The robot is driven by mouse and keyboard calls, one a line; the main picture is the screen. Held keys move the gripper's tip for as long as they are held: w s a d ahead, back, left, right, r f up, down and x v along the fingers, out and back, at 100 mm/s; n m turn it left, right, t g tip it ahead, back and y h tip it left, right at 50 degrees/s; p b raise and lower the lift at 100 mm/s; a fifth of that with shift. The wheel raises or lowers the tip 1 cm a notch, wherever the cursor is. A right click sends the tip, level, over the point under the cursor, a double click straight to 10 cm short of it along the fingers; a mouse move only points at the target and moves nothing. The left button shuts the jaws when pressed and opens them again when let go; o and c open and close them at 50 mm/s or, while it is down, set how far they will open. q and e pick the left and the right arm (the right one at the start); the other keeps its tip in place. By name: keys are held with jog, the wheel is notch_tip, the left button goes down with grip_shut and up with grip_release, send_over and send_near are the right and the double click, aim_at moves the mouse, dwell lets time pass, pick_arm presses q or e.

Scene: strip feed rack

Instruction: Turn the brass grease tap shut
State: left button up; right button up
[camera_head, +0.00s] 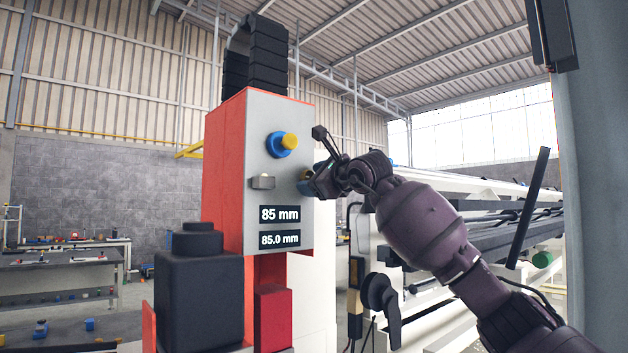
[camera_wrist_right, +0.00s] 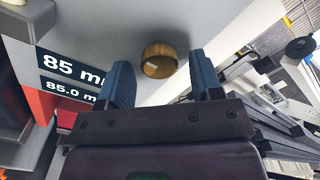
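The brass grease tap (camera_wrist_right: 158,62) is a round brass knob on the grey panel, seen in the right wrist view. In the head view it is mostly hidden behind my right gripper (camera_head: 312,184). In the right wrist view my right gripper (camera_wrist_right: 162,82) is open, with one blue fingertip on each side of the tap. The tap shows just beyond and between the fingertips, and I see no clear contact. My left gripper is not in view.
The grey panel (camera_head: 285,107) on the orange machine holds a yellow-and-blue button (camera_head: 287,141), a grey switch (camera_head: 262,182) and two displays (camera_head: 280,214) reading 85 mm and 85.0 mm. A black block (camera_head: 199,295) stands at the lower left. A long white rack (camera_head: 470,190) extends behind my right arm.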

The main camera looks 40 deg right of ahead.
jog(key=s+b, duration=0.1)
jog(key=s, duration=0.9)
jog(key=shift+s+d, duration=0.4)
